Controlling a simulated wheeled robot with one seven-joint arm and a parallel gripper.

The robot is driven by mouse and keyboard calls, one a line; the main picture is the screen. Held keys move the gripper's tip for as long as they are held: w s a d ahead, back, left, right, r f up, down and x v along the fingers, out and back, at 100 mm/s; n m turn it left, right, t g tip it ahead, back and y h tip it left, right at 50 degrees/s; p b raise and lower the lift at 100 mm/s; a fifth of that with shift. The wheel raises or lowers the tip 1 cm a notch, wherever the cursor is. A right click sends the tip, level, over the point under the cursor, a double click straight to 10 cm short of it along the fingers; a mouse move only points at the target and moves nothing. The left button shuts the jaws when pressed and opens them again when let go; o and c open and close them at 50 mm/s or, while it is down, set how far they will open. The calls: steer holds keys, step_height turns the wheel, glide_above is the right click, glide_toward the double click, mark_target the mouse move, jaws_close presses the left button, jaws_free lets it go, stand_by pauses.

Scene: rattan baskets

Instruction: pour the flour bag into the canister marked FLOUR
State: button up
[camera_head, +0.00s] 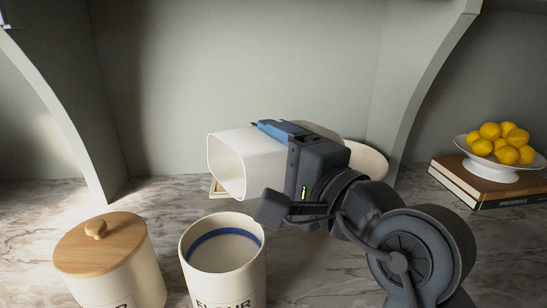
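The white flour bag (240,163) lies tipped on its side in the air, its open mouth facing left. Its mouth is above and slightly behind the rim of the FLOUR canister (250,268). My gripper (275,168) is around the right part of the bag and appears shut on it, though my gripper's body hides much of the hold. The canister stands upright and open, with a blue band around its inner wall. Its lettering is partly cut off by the bottom edge. No stream of flour shows, and I cannot tell whether flour lies inside the canister.
A second cream canister (138,281) with a wooden lid (100,245) stands at left. A white bowl of lemons (505,165) sits on books (480,190) at right. A pale round object (368,161) is partly hidden behind my gripper. Shelf uprights flank the back.

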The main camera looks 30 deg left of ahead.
mark_target(271, 142)
steer(key=shift+s+a+r+n+b, duration=0.1)
steer(key=shift+s+r+n+b, duration=0.1)
steer(key=shift+r+n, duration=0.4)
steer(key=shift+s+a+r+n+b, duration=0.15)
steer(key=shift+r+n+b, duration=0.2)
steer(key=shift+n, duration=0.4)
steer(key=shift+s+r+n+b, duration=0.1)
steer(key=shift+s+r+n, duration=0.05)
steer(key=shift+r+n, duration=0.45)
stand_by(5.0)
steer(key=shift+s+a+r+n, duration=0.1)
steer(key=shift+s+n, duration=0.1)
steer(key=shift+n, duration=0.15)
stand_by(0.7)
